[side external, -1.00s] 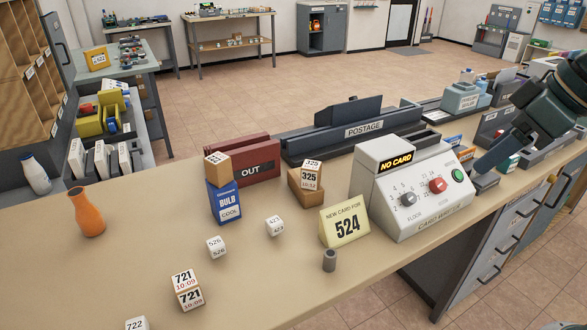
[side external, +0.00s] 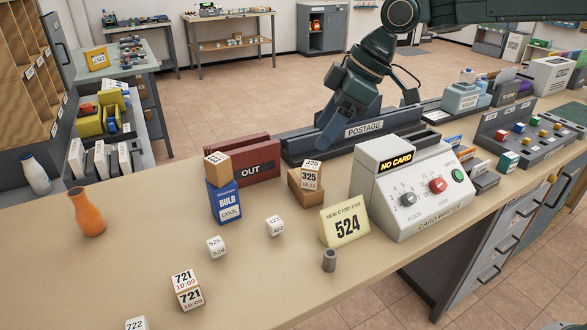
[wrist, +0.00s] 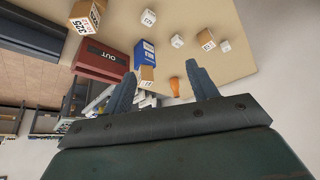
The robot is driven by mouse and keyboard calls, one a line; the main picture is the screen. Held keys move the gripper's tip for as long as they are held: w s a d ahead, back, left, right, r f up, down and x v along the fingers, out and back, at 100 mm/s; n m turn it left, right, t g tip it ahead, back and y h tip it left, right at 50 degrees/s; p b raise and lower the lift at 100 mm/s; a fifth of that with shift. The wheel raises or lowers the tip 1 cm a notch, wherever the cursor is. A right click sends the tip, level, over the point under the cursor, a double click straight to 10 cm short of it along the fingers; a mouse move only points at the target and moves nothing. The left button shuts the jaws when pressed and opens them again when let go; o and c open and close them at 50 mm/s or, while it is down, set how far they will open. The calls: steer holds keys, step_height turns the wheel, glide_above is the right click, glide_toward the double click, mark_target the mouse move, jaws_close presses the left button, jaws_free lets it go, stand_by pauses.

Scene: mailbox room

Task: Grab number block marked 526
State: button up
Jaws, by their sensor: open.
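A small white block (side external: 216,247) lies on the counter left of centre in the side view; its print looks like 526 but is small. What looks like the same block (wrist: 177,40) shows in the wrist view, beyond my fingertips. My gripper (side external: 328,138) is open and empty, above the counter's back edge by the POSTAGE tray, behind and right of the block and well apart from it. Its two fingers (wrist: 165,76) show spread in the wrist view.
A similar white block (side external: 275,225) stands to the right. A blue BULB box with a brown block on top (side external: 224,200), a red OUT tray (side external: 262,163), stacked 325 blocks (side external: 308,185) and a 524 card (side external: 345,222) stand nearby. 721 blocks (side external: 187,290) and an orange vase (side external: 86,212) are left.

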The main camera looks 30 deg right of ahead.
steer(key=w+a+f+n+g+y, duration=0.1)
steer(key=w+a+f+n+g, duration=0.15)
steer(key=w+a+f, duration=0.45)
steer(key=n+y, duration=0.1)
steer(key=n, duration=0.3)
glide_toward(218, 241)
steer(key=v, duration=0.2)
steer(key=shift+w+d+r+g, duration=0.1)
steer(key=shift+w+r+g, duration=0.1)
steer(key=shift+w+g, duration=0.15)
steer(key=shift+f, duration=0.1)
steer(key=shift+x, duration=4.2)
steer(key=shift+x, duration=2.6)
